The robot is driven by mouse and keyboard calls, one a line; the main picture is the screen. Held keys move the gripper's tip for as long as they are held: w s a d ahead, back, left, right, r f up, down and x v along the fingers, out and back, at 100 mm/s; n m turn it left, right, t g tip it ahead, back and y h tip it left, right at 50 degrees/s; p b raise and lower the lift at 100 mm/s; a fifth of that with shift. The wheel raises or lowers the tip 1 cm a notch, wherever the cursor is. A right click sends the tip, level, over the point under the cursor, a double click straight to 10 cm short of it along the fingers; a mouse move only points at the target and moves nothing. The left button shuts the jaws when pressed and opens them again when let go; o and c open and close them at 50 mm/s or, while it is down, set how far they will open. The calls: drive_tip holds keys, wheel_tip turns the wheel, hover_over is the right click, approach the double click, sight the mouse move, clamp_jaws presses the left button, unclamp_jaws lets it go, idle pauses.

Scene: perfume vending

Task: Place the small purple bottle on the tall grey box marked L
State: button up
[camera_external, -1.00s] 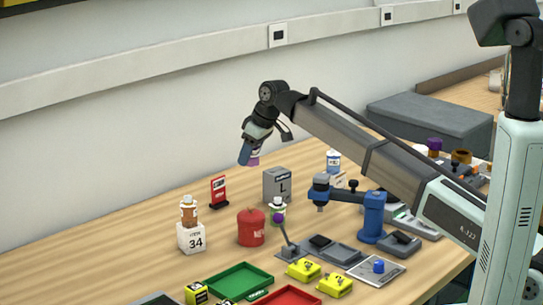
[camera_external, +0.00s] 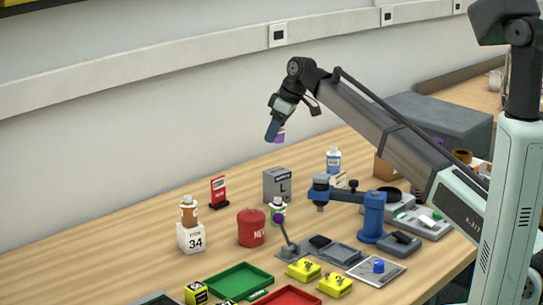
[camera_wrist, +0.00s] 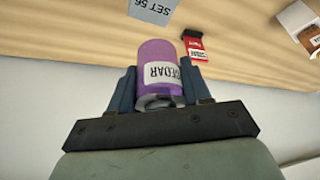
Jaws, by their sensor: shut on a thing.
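In the wrist view the purple bottle (camera_wrist: 155,55) fills the gap between the fingers, with a white label reading CEDAR. My gripper (camera_external: 274,133) is shut on it and points downward; it also shows in the wrist view (camera_wrist: 160,78). The tall grey box (camera_external: 277,188) marked L stands on the table, below my gripper in the external picture, with clear air between them. A grey face reading SET 56 (camera_wrist: 153,9) is at the wrist view's top; I cannot tell if it is the same box.
A red sign (camera_external: 218,191), a red canister (camera_external: 251,229) and a white block marked 34 (camera_external: 190,237) stand left of the grey box. A blue stand (camera_external: 373,217) is to the right.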

sight(270, 170)
drive_tip(key=shift+f, duration=4.4)
drive_tip(key=shift+f, duration=0.1)
drive_tip(key=o, duration=1)
drive_tip(key=shift+o, duration=0.2)
drive_tip(key=v, duration=1.2)
